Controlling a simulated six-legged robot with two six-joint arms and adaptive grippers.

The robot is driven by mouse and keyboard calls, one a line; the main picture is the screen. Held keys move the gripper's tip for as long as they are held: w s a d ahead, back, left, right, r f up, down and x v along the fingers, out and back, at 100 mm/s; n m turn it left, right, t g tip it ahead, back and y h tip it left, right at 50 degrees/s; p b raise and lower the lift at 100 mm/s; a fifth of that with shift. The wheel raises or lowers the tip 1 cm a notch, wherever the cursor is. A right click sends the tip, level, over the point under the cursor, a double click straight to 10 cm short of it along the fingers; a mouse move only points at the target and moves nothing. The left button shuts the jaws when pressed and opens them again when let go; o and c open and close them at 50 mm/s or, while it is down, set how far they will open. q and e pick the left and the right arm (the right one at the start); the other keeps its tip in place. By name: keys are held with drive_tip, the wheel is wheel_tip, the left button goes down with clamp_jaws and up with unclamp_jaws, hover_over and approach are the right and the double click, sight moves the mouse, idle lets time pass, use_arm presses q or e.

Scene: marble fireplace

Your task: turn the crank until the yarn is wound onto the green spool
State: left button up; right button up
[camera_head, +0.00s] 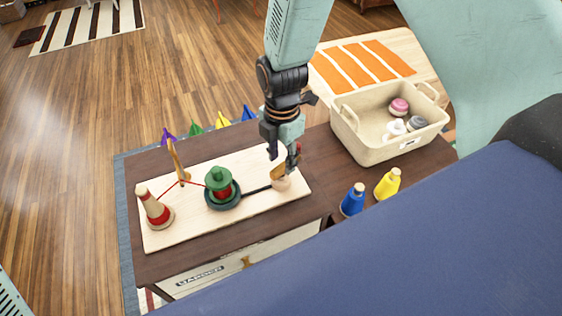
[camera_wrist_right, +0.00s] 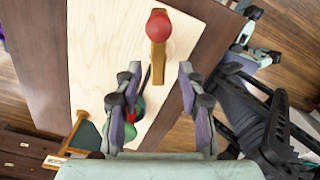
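The green spool (camera_head: 218,178) stands on a pale board (camera_head: 245,168), with some red yarn around its middle. A wooden cone with red yarn (camera_head: 155,210) stands at the board's left end. The yarn runs from it through a wooden guide post (camera_head: 178,160) to the spool. A dark crank arm (camera_head: 256,190) reaches right from the spool to a wooden handle with a red knob (camera_wrist_right: 158,28). My right gripper (camera_head: 285,160) is over the handle. In the right wrist view its fingers (camera_wrist_right: 160,80) are apart, with the handle ahead between them, apparently ungripped. My left gripper is not visible.
A cream basket (camera_head: 375,145) holding pink, white and grey items stands right of the board. Blue (camera_head: 353,200) and yellow (camera_head: 388,183) cones stand at the cabinet's front edge.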

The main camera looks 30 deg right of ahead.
wheel_tip(320, 180, down, 2)
drive_tip(key=shift+w+a+f, duration=0.1)
drive_tip(key=shift+a, duration=0.05)
drive_tip(key=shift+s, duration=0.2)
drive_tip(key=shift+w, duration=0.25)
drive_tip(key=c, duration=0.4)
drive_tip(key=shift+s, duration=0.1)
clamp_jaws()
